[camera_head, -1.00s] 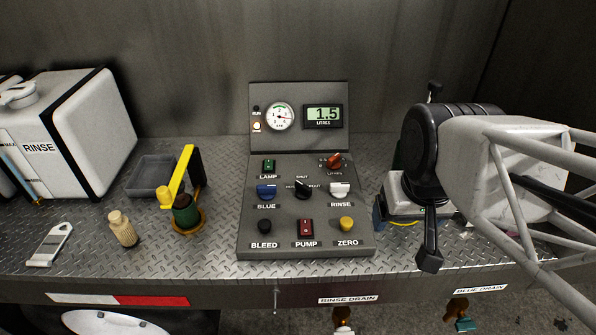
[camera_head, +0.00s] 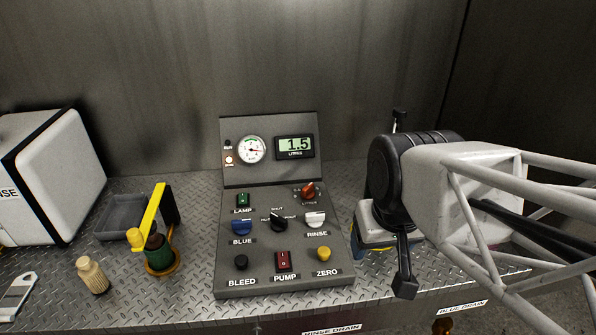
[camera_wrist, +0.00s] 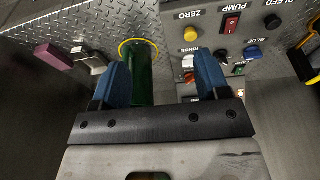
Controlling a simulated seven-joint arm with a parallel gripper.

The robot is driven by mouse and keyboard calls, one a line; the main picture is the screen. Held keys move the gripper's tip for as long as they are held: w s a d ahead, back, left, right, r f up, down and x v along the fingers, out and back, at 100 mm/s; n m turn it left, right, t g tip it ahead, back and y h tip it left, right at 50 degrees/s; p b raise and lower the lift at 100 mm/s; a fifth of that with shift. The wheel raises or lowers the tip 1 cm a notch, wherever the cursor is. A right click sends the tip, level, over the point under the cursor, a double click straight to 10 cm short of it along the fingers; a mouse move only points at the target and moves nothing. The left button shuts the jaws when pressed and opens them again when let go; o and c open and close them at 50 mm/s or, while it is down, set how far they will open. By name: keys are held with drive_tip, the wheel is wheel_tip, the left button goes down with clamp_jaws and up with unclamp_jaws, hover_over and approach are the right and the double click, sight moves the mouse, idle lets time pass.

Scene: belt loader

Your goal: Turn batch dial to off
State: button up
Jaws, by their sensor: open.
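The grey control panel (camera_head: 230,277) stands on the bench in the middle of the head view. A red-orange dial (camera_head: 309,190) marked litres sits at its upper right; I take it as the batch dial. Its exact setting is too small to read. My gripper (camera_wrist: 165,72) shows in the wrist view with its two blue fingers apart and nothing held. In the head view my arm is right of the panel, clear of the dial, and the fingertips are mostly hidden. The panel also shows upside down in the wrist view (camera_wrist: 213,62), right of the fingers.
A black selector (camera_head: 279,221), blue knob (camera_head: 241,226) and white rinse knob (camera_head: 315,218) sit close below the dial. The display (camera_head: 295,147) reads 1.5. A yellow-handled green valve (camera_head: 157,245) stands left. A green cylinder (camera_wrist: 142,75) shows between my fingers, apparently beyond them.

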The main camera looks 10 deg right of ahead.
drive_tip(key=shift+w, duration=0.3)
drive_tip(key=c, duration=0.5)
drive_tip(key=shift+o, duration=0.2)
drive_tip(key=m+g, duration=0.3)
drive_tip(key=m, duration=0.6)
hover_over(308, 186)
drive_tip(key=shift+f, duration=4.45)
drive_tip(key=shift+f, duration=0.1)
drive_tip(key=shift+f, duration=3.8)
clamp_jaws()
